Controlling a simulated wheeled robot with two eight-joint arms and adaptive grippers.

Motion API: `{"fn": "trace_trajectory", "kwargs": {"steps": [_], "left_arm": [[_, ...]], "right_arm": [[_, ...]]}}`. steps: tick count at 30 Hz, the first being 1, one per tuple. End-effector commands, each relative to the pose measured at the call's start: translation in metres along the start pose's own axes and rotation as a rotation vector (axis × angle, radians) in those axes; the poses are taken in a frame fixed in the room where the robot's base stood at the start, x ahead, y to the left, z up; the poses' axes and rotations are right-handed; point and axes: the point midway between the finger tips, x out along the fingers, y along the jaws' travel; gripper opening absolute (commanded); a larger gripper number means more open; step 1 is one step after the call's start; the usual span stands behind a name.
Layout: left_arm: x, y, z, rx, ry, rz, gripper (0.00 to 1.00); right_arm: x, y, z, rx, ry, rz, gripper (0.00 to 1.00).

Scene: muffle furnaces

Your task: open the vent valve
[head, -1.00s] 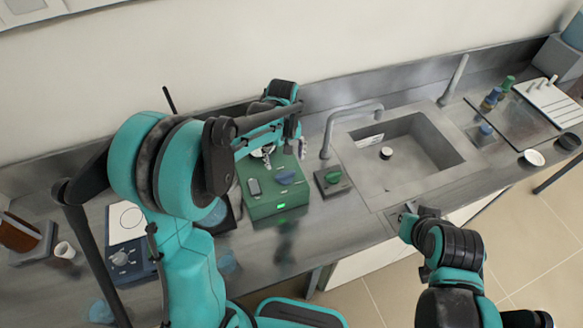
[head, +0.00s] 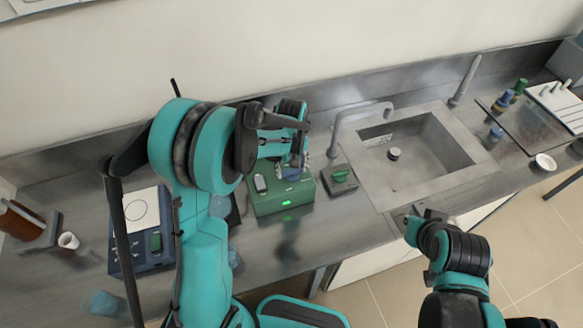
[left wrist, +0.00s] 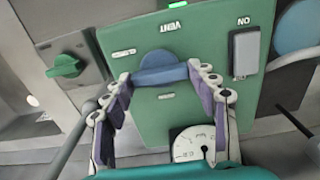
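The green box (head: 285,203) stands on the counter and carries the label VENT in the left wrist view. Its blue vent valve knob (left wrist: 160,72) shows in the left wrist view, with its bar running across the picture. In the head view the left gripper partly hides this knob. My left gripper (left wrist: 161,80) is open, with one finger on each side of the knob; I cannot tell whether they touch it. It also shows above the box in the head view (head: 297,162). My right gripper (head: 416,224) is by the counter's front edge, away from the box; its opening is unclear.
On the box are a grey switch (left wrist: 243,55) marked ON and a round gauge (left wrist: 192,143). A green knob on a small grey block (head: 340,178) stands close to its right. The sink (head: 425,160) and tap lie further right. A balance-like device (head: 143,225) is left.

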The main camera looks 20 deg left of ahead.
Motion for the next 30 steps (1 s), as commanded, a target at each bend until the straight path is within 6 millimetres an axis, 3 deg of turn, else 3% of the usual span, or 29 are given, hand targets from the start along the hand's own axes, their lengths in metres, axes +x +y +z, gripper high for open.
{"fn": "trace_trajectory", "kwargs": {"steps": [14,30], "left_arm": [[0.001,0.000,0.000,0.067,0.000,0.000,0.29],[0.002,0.000,0.000,0.517,0.000,0.000,0.29]], "right_arm": [[0.003,0.000,0.002,0.000,0.000,0.000,0.00],[0.017,0.000,0.012,0.000,0.000,0.000,0.00]]}}
